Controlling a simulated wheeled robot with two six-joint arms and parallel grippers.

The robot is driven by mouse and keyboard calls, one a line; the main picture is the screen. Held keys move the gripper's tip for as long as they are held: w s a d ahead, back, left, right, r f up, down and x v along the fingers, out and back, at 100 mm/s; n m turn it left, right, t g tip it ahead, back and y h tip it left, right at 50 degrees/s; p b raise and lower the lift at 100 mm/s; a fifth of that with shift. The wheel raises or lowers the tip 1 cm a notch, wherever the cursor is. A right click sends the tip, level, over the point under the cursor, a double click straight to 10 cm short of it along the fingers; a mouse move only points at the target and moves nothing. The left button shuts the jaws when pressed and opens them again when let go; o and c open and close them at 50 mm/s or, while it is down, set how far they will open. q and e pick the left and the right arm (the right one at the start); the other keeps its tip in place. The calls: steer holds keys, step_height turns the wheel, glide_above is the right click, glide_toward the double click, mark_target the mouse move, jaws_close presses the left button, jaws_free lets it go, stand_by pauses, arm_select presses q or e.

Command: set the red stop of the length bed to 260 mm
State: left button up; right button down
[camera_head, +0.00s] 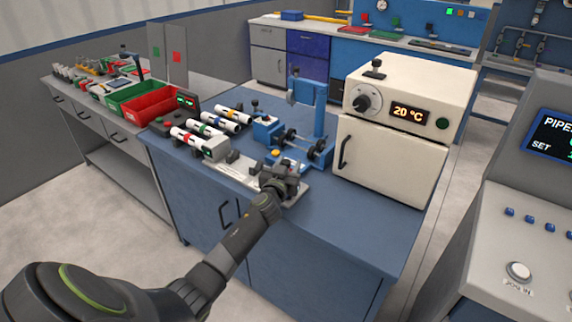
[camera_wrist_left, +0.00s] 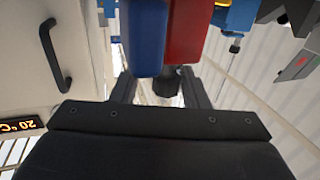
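The length bed (camera_head: 232,171) is a pale bar on the blue bench in the head view, and my left gripper (camera_head: 280,182) is over its near right end. The gripper and wrist cover that part of the bed. In the left wrist view a red block (camera_wrist_left: 188,36), which looks like the red stop, sits beside a blue block (camera_wrist_left: 143,38). The two fingers of my left gripper (camera_wrist_left: 160,88) stand apart below these blocks, with a dark knob-like part (camera_wrist_left: 167,82) between them. Their tips are partly hidden. I cannot read the bed's scale. My right gripper is not in view.
A cream oven (camera_head: 392,155) reading 20 °C stands to the right of the bed. Blue fixtures (camera_head: 310,105) with rollers stand behind it. Several banded pipes (camera_head: 205,130) lie at the left, near a red bin (camera_head: 150,106). The bench front is clear.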

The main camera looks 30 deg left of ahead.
arm_select(q)
steer(key=shift+o, duration=0.3)
steer(key=shift+s, duration=0.25)
steer(key=v, duration=1.7)
steer(key=shift+d, duration=0.15)
steer(key=shift+r, duration=0.1)
steer(key=s+f+m+g, duration=0.1)
steer(key=s+f+g, duration=0.3)
steer(key=f, duration=0.8)
steer(key=s+f+g+h, duration=0.15)
steer(key=s+f, duration=0.45)
steer(key=f, duration=0.6)
steer(key=s+f+m+g, duration=0.1)
steer(key=s+f+g, duration=0.35)
steer(key=f, duration=0.75)
steer(key=s+d+f+g, duration=0.1)
steer(key=s+f, duration=0.4)
steer(key=s, duration=0.5)
steer(key=s+d+f+g+h, duration=0.1)
steer(key=s+f+g, duration=0.2)
steer(key=s, duration=0.7)
steer(key=s+d+f+g, duration=0.1)
steer(key=s+f+g, duration=0.1)
steer(key=s+f, duration=0.5)
steer(key=s, duration=0.3)
steer(key=shift+d+f, duration=0.2)
steer(key=shift+d, duration=0.15)
steer(key=shift+h, duration=0.25)
